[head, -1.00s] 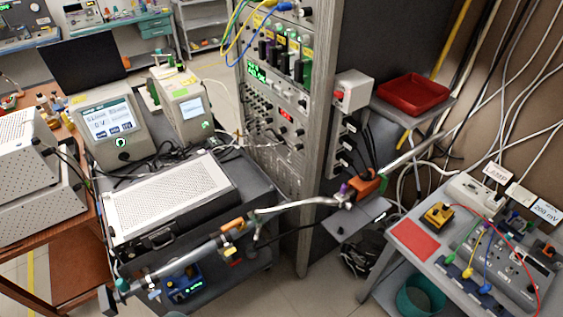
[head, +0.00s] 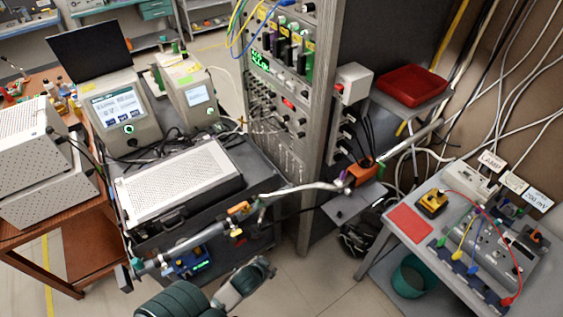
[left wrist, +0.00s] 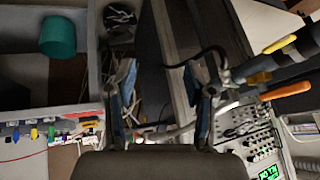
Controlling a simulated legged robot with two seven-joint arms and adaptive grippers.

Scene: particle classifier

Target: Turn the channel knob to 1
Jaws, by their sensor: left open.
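I cannot tell which knob is the channel knob. A tall instrument rack (head: 322,120) in the middle of the head view carries several small knobs, plugs and a green display (head: 259,58). Two monitors on the dark cart, a left one (head: 120,110) and a right one (head: 190,97), have green-ringed knobs low on their fronts. My left gripper (head: 262,266) is at the bottom of the head view, in front of the cart and apart from all panels. In the left wrist view it (left wrist: 163,80) is open and empty, with a knobbed panel (left wrist: 250,148) at lower right. My right gripper is not in view.
A metal pipe with valves (head: 300,190) crosses in front of the cart and rack. A side table (head: 425,270) with wired instruments stands at right, a teal bin (head: 412,277) beneath it. A red tray (head: 412,89) sits on a shelf. The floor (head: 320,270) between cart and table is clear.

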